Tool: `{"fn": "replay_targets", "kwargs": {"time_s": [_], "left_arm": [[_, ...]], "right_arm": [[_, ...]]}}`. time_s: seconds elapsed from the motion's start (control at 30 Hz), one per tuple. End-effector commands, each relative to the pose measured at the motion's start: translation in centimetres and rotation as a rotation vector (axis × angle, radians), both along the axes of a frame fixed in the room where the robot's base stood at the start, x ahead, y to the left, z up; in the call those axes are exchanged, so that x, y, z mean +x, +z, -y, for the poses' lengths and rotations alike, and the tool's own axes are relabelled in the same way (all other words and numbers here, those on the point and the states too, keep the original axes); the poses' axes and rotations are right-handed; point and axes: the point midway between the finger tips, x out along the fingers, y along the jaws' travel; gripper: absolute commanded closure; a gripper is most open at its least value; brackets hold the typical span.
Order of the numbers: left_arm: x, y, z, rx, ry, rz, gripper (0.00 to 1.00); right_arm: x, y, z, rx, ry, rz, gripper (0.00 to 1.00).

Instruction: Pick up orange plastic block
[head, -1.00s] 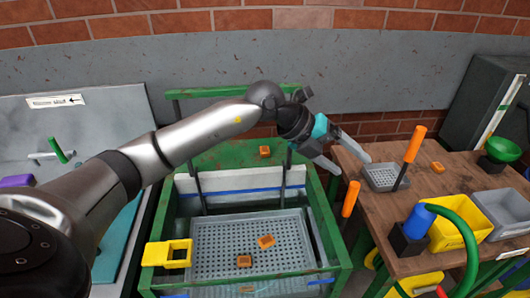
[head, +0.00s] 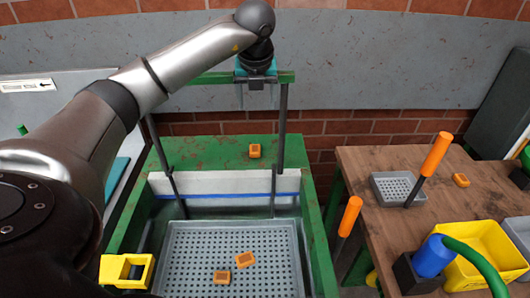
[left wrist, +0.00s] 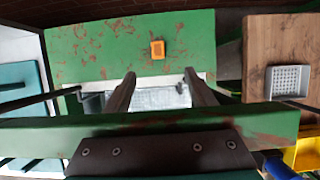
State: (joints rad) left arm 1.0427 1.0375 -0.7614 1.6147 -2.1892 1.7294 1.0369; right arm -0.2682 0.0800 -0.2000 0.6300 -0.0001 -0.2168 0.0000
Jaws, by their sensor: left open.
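An orange block (head: 255,151) lies on the green, rust-flecked top (head: 215,150) of the belt frame. It also shows in the left wrist view (left wrist: 157,49), beyond my fingertips. Two more orange blocks (head: 245,259) (head: 221,277) lie in the grey perforated tray (head: 185,240), and another (head: 461,180) is on the wooden table. My left gripper (head: 257,84) is by the green crossbar, above and behind the block on the green top. In the left wrist view its two fingers (left wrist: 161,82) are apart with nothing held. My right gripper is not in view.
The green crossbar (head: 205,78) on dark posts (head: 281,140) crosses close below my left wrist camera. The wooden table (head: 365,165) at right holds a small grey tray (head: 380,182), an orange-handled tool (head: 435,155) and a yellow bin (head: 468,245).

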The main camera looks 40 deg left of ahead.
Motion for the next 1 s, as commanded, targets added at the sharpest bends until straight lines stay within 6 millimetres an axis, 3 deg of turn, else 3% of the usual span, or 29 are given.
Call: {"fn": "replay_targets", "kwargs": {"time_s": [0.03, 0.23, 0.47, 0.8, 1.0], "left_arm": [[0.0, -1.6, 0.0, -0.001, 0.000, 0.001, 0.22], [0.0, -4.2, 0.1, -0.001, -0.002, 0.001, 0.22], [0.1, -5.5, -0.1, -0.002, -0.002, -0.001, 0.22], [2.0, -11.6, -1.7, -0.004, -0.001, -0.002, 0.22], [2.8, -13.9, -2.4, -0.002, -0.002, 0.000, 0.22]], "right_arm": [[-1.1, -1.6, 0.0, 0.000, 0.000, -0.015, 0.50], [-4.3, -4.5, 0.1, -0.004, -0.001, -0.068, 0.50], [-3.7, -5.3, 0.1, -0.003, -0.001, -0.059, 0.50], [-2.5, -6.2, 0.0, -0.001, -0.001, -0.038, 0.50], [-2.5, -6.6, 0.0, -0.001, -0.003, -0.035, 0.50]]}}
